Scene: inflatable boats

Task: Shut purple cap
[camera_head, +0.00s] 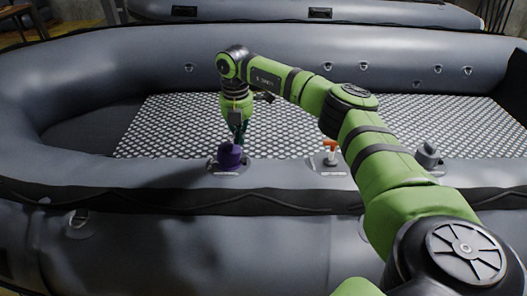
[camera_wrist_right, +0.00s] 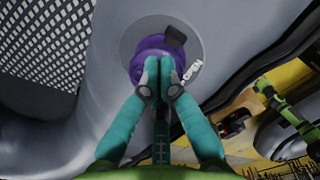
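The purple cap (camera_head: 231,155) sits at a round grey valve patch (camera_head: 247,167) on top of the near tube of the grey boat. In the right wrist view the purple cap (camera_wrist_right: 150,45) shows from above within the grey disc (camera_wrist_right: 193,45), with a dark tab on its far side. My right gripper (camera_head: 239,138) points down at the cap. In the wrist view its teal fingers (camera_wrist_right: 158,75) are together and overlap the cap's near edge. I cannot tell whether they press on it. They hide part of the cap. My left gripper is not in view.
To the right on the same tube stand an orange-and-white valve (camera_head: 330,152) and a grey cap (camera_head: 428,154). The boat's patterned floor (camera_head: 170,125) lies behind the tube. Another grey boat (camera_head: 300,12) is at the back. The tube left of the cap is clear.

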